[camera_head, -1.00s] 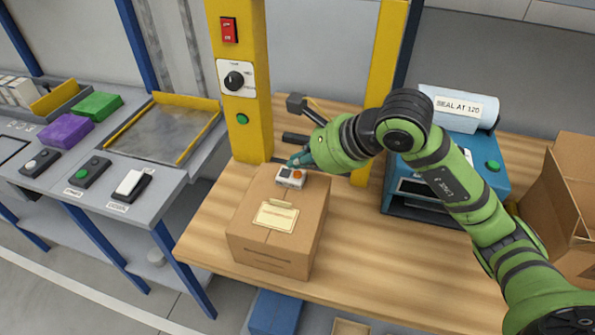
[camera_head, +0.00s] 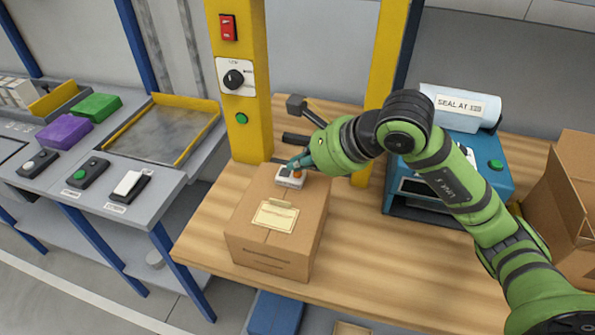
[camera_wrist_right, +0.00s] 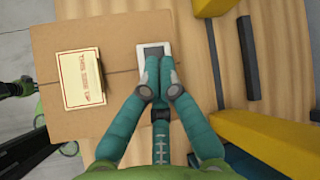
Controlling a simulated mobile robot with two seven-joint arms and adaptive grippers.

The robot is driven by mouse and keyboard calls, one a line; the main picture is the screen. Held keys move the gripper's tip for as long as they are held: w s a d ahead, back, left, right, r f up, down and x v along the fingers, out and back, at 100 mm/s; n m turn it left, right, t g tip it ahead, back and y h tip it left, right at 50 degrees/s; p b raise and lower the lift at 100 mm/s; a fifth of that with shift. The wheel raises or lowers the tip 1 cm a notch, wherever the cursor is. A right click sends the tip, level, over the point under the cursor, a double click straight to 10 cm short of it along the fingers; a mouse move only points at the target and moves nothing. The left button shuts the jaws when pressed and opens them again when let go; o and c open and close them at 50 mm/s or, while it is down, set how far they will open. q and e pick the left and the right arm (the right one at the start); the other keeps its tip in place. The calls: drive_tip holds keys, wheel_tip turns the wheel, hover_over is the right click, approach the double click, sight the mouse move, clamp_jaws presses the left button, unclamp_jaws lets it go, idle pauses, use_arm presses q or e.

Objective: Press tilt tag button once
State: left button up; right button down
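The tilt tag (camera_head: 288,179) is a small white device with an orange button (camera_head: 296,175), lying on top of a closed cardboard box (camera_head: 265,248). My right gripper (camera_head: 293,165) is over the tag with its fingertips at the orange button and partly covering it; I cannot tell whether the button is pushed in. In the right wrist view the two teal fingers (camera_wrist_right: 158,72) are together with nothing between them, and they hide much of the tag (camera_wrist_right: 151,49).
A paper label (camera_head: 275,215) lies on the box near the tag. The yellow post (camera_head: 240,110) with a switch and dial stands behind the box. A blue sealing machine (camera_head: 490,185) and an open carton (camera_head: 565,195) stand to the right. The wooden bench front (camera_head: 370,270) is clear.

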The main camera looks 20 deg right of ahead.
sight(300, 175)
drive_tip(key=shift+f+b, duration=0.4)
drive_tip(key=shift+b, duration=0.05)
idle(0.4)
idle(0.3)
drive_tip(key=shift+r+p, duration=0.35)
drive_tip(key=shift+r, duration=0.45)
drive_tip(key=shift+r+p, duration=1.55)
drive_tip(key=shift+r, duration=0.95)
drive_tip(key=shift+r, duration=0.1)
